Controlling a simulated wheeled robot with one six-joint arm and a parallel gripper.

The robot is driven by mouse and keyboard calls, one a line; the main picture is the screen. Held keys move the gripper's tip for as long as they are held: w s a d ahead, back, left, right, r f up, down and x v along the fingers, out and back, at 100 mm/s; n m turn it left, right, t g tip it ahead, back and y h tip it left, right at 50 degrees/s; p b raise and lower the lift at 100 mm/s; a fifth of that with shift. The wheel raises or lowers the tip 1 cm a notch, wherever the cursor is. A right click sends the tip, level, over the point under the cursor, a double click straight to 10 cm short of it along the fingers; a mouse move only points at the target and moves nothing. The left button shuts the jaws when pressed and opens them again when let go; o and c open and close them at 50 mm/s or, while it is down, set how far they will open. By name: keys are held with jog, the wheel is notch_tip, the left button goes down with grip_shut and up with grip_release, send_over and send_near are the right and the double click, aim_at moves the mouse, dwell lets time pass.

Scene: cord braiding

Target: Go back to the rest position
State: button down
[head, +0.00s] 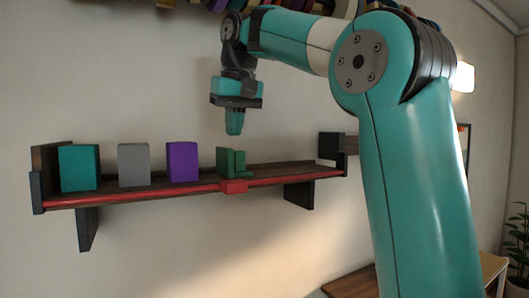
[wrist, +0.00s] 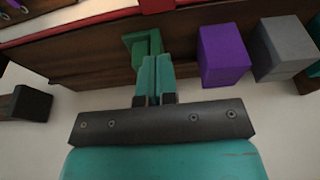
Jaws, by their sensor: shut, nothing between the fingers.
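My gripper (head: 235,124) is teal with a dark mount and points down above the wall shelf (head: 105,199). Its fingers are shut and empty. In the wrist view the closed fingertips (wrist: 157,62) appear in front of a green object (wrist: 140,42). In the head view that green object (head: 231,162) stands on the shelf below my gripper, with a visible gap between them. It has a taller upright part and a lower part to the right.
On the shelf stand a teal block (head: 80,168), a grey block (head: 134,165) and a purple block (head: 182,162). A red rail with a red slider (head: 234,187) runs along the front edge. Several coloured items hang above. A wooden table (head: 352,286) is at lower right.

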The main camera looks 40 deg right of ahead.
dwell(0.5)
jog(key=s+a+f+n+y+b, duration=0.1)
jog(key=s+a+f+n+b, duration=0.35)
jog(key=f, duration=0.75)
jog(key=s+a+f+n+g+y+b, duration=0.1)
jog(key=s+a+f+b, duration=0.2)
jog(key=a+f+b, duration=0.65)
jog(key=s+a+f+n+y+b, duration=0.1)
jog(key=s+a+f+n+y, duration=0.2)
jog(key=f, duration=1.1)
jog(key=s+a+f+n+g+b, duration=0.1)
jog(key=s+a+f, duration=0.4)
jog(key=s+f, duration=0.6)
jog(key=n+b, duration=0.1)
jog(key=b, duration=0.1)
jog(key=shift+s+a+g+b, duration=0.2)
jog(key=shift+g+b, duration=0.1)
jog(key=shift+b, duration=0.1)
